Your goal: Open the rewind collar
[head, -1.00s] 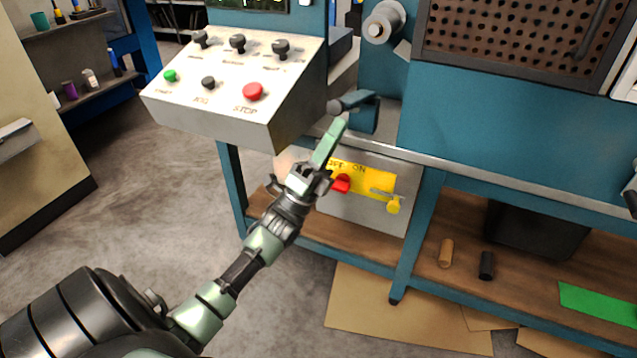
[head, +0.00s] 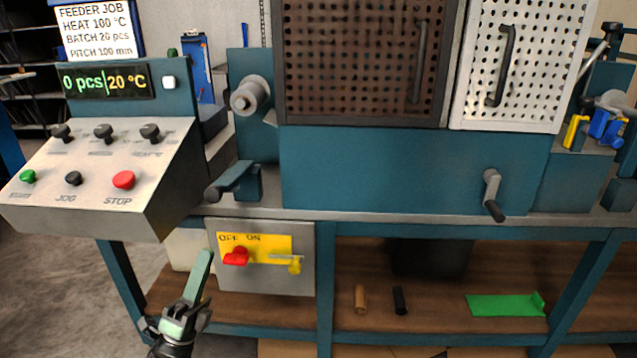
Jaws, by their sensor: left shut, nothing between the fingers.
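At the right edge, a grey round shaft end (head: 615,103) stands beside blue and yellow parts (head: 605,127); I cannot tell for certain whether this is the rewind collar. On the left of the machine a grey roller end (head: 250,95) sticks out above a teal lever-like block (head: 237,182). My left gripper (head: 205,256) is at the bottom left, shut and empty, pointing up in front of the switch box (head: 265,278), far from the parts at the right edge. My right gripper is not in view.
The sloped control panel (head: 105,165) juts out at the left. A brown perforated guard (head: 362,60) and a white one (head: 525,65) stand above the teal front. A crank handle (head: 493,195) sticks out. The lower shelf (head: 440,275) holds two small cylinders and a green piece.

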